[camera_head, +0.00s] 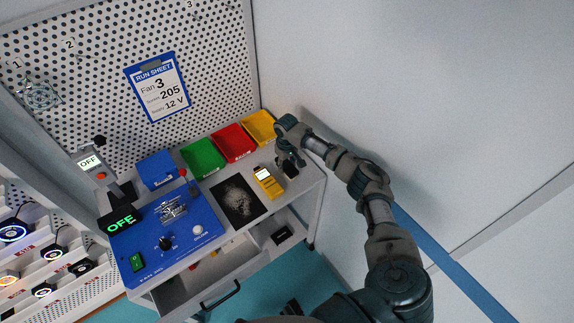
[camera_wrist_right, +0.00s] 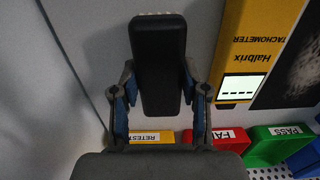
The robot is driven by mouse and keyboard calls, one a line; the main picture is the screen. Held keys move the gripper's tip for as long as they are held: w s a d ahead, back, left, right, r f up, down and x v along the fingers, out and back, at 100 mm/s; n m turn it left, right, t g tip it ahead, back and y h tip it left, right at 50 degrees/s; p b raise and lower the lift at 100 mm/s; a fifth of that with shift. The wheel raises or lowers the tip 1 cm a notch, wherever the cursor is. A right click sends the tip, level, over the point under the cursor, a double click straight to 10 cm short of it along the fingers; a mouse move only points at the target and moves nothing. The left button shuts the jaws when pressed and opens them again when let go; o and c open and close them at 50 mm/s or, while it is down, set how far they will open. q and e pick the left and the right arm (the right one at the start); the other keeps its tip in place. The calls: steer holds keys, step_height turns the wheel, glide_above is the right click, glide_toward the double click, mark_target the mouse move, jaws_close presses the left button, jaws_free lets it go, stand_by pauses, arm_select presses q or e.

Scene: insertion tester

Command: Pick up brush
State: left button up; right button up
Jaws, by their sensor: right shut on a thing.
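The brush (camera_wrist_right: 158,65) has a black, block-like body with a strip of pale bristles at its far end in the right wrist view. My right gripper (camera_wrist_right: 158,95) is shut on it, with one blue-padded finger on each side. In the head view my right gripper (camera_head: 288,158) is over the right end of the bench top, beside the yellow tachometer. The brush is a small dark shape under the fingers there. I cannot tell whether it touches the bench. My left gripper is not in view.
The yellow tachometer (camera_head: 267,181) lies close left of the gripper, by a dusty black mat (camera_head: 237,201). Yellow (camera_head: 259,127), red (camera_head: 233,142), green (camera_head: 203,157) and blue (camera_head: 158,169) bins line the back. A blue test panel (camera_head: 150,255) fills the left. The wall stands at right.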

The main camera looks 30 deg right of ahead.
mark_target(286, 166)
steer(key=r+p, duration=0.3)
steer(key=p, duration=0.1)
steer(key=shift+s+a+r, duration=0.2)
steer(key=shift+a+r, duration=0.05)
steer(key=shift+r, duration=0.1)
steer(key=s+a+p, duration=0.1)
steer(key=s+p, duration=0.1)
steer(key=p, duration=0.1)
steer(key=s+a+p, duration=0.2)
steer(key=p, duration=0.2)
steer(key=s+a+p, duration=0.1)
steer(key=s+p, duration=0.1)
steer(key=p, duration=0.1)
steer(key=shift+s+a+p, duration=0.35)
steer(key=shift+a, duration=0.05)
steer(key=s+a, duration=0.4)
steer(key=s, duration=0.2)
steer(key=shift+a, duration=0.15)
steer(key=shift+w, duration=0.1)
